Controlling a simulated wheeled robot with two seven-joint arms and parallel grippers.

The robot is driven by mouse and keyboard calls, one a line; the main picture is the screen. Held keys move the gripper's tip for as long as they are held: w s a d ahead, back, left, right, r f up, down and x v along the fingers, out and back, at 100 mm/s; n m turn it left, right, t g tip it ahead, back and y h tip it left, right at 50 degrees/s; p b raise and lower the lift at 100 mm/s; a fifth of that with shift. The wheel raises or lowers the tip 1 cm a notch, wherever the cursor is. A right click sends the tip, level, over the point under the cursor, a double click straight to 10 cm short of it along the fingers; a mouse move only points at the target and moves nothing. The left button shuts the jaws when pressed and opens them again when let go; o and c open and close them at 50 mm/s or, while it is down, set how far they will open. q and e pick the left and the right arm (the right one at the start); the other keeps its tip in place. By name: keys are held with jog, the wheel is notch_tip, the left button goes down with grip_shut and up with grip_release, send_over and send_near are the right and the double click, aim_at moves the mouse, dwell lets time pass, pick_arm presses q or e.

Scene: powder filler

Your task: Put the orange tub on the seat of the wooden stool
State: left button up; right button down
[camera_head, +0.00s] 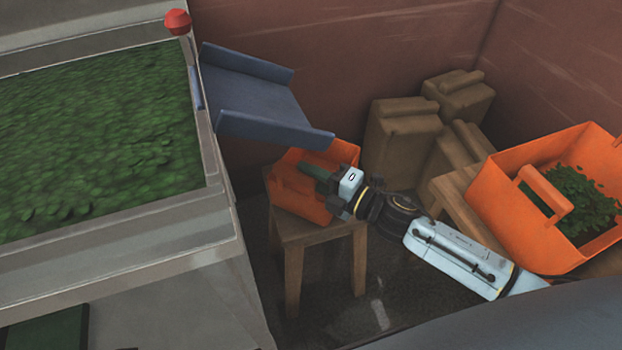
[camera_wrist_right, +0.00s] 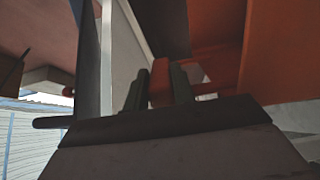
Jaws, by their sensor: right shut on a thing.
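An orange tub (camera_head: 290,192) is at the wooden stool (camera_head: 298,234), over its seat and below the blue chute. I cannot tell whether its base touches the seat. My right gripper (camera_head: 325,180) reaches in from the right and covers part of the tub. In the right wrist view, its dark fingers (camera_wrist_right: 159,88) are shut on an orange bar (camera_wrist_right: 160,80), which looks like the tub's handle. The tub's orange wall (camera_wrist_right: 275,50) fills the right of that view. My left gripper is not in view.
A blue chute (camera_head: 255,95) slopes down from a grey machine (camera_head: 225,215) holding green leaves (camera_head: 95,135). A larger orange tub with leaves (camera_head: 510,205) stands at the right. Several brown sacks (camera_head: 400,140) lie behind. Dark floor is open in front of the stool.

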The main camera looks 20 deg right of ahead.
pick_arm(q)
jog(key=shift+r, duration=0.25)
pick_arm(e)
jog(key=shift+f, duration=0.1)
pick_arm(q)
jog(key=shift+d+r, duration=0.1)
pick_arm(e)
jog(key=c, duration=1.2)
grip_release()
jog(key=shift+o, duration=0.2)
